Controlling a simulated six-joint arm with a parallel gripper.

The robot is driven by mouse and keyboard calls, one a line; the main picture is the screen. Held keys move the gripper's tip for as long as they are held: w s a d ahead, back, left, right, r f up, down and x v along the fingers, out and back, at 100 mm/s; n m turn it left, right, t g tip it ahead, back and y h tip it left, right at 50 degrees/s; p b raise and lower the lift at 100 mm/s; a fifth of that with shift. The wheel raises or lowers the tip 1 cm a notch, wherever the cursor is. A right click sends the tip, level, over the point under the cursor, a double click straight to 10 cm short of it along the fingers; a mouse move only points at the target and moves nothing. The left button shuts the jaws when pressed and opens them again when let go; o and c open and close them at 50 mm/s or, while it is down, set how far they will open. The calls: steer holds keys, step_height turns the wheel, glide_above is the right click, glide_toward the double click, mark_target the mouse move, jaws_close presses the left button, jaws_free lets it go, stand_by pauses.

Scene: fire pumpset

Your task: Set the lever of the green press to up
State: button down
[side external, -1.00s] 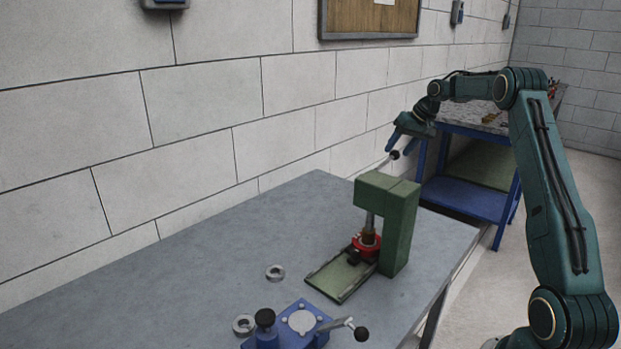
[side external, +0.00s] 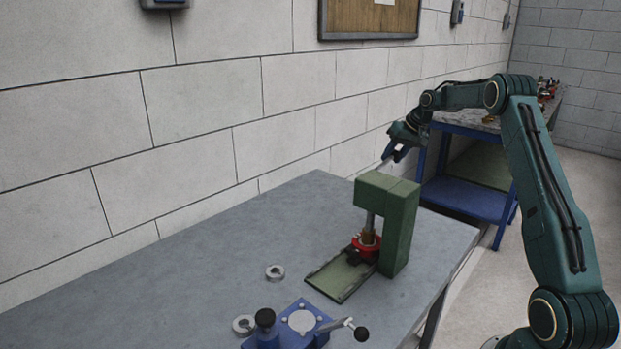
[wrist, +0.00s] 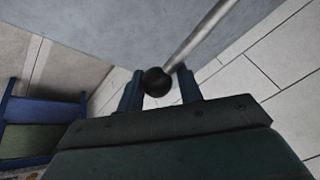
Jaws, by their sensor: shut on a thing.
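The green press (side external: 398,228) stands on the grey table, with a red and brown part under its head. Its lever is a thin metal rod (wrist: 200,36) ending in a black ball knob (wrist: 157,82). My gripper (side external: 393,154) is above and behind the press, shut on the knob. In the wrist view the knob sits between the two blue fingers (wrist: 160,84), and the rod runs off to the upper right. In the side view the fingers hide the knob, and the press hides the lever's pivot.
A blue fixture (side external: 300,322) with a black-knobbed handle stands at the table's front. A blue-framed bench (side external: 465,196) stands behind, and a block wall (side external: 190,120) runs along the table's left side. The table's left part is clear.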

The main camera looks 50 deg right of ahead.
steer(key=shift+s+r, duration=0.1)
steer(key=shift+r, duration=0.05)
steer(key=shift+a+r+h, duration=0.25)
steer(key=shift+r+h, duration=0.45)
steer(key=shift+r, duration=0.3)
steer(key=a+r+h, duration=0.1)
steer(key=r, duration=0.1)
steer(key=a+r+n+h, duration=0.1)
steer(key=r, duration=0.1)
steer(key=a+r+h, duration=0.1)
steer(key=h, duration=0.1)
steer(key=shift+a+r+n, duration=0.2)
steer(key=shift+r+n, duration=0.1)
steer(key=shift+r, duration=0.1)
steer(key=a+r+n+h, duration=0.1)
steer(key=a+r+h, duration=0.2)
steer(key=a, duration=0.3)
steer(key=shift+r+t+h, duration=0.3)
steer(key=shift+r, duration=0.3)
steer(key=c, duration=1)
jaws_free()
steer(key=shift+r, duration=0.1)
